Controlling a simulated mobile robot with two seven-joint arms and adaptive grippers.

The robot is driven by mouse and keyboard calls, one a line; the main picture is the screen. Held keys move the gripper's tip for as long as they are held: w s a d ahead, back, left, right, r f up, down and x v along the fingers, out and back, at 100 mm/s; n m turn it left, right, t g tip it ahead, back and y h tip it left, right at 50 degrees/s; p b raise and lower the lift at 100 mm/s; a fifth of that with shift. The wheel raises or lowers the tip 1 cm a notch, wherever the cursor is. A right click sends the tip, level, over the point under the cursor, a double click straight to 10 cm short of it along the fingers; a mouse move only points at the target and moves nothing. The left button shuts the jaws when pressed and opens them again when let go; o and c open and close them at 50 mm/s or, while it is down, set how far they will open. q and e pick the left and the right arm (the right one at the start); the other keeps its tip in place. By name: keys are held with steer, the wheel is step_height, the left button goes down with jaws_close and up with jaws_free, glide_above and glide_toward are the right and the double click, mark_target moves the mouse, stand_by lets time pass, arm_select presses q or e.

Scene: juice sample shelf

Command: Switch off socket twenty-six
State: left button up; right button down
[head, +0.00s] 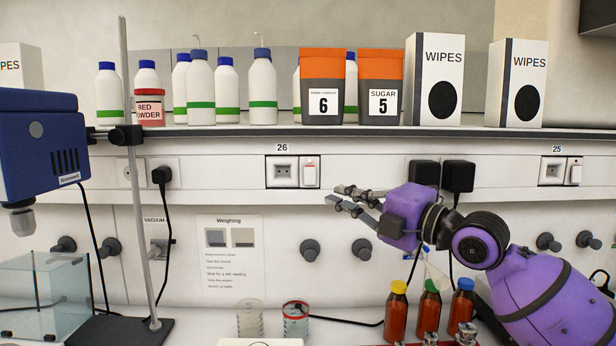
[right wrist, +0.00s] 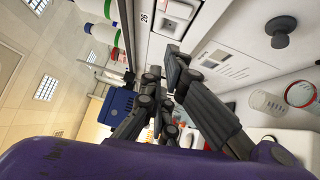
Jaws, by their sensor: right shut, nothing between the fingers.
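Socket twenty-six (head: 283,173) sits in the wall panel under the shelf, below a label reading 26. Its switch (head: 310,172) is a white rocker just right of the socket, with a reddish mark along its top edge. The switch plate (right wrist: 175,18) also shows at the top of the right wrist view, beside the 26 label. My right gripper (head: 334,196) is shut and empty, just below and right of the switch, fingers pointing left. It appears apart from the switch. In the right wrist view the fingers (right wrist: 168,75) reach up toward the plate. My left gripper is not in view.
Socket 25 (head: 552,172) is far right. Two black plugs (head: 458,176) sit in the panel above my right wrist. Dark knobs (head: 310,250) stick out below. Amber bottles (head: 397,311) stand under my right arm. A metal stand (head: 138,220) and blue device (head: 42,140) are left.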

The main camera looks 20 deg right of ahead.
mark_target(310, 176)
arm_select(q)
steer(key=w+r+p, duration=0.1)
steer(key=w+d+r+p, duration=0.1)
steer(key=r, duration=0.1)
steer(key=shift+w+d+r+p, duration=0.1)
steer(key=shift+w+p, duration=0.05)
steer(key=shift+p, duration=0.15)
arm_select(e)
steer(key=w+d+x, duration=0.1)
steer(key=d+x, duration=0.1)
steer(key=x, duration=1.1)
steer(key=shift+w+d, duration=0.3)
steer(key=shift+d, duration=0.05)
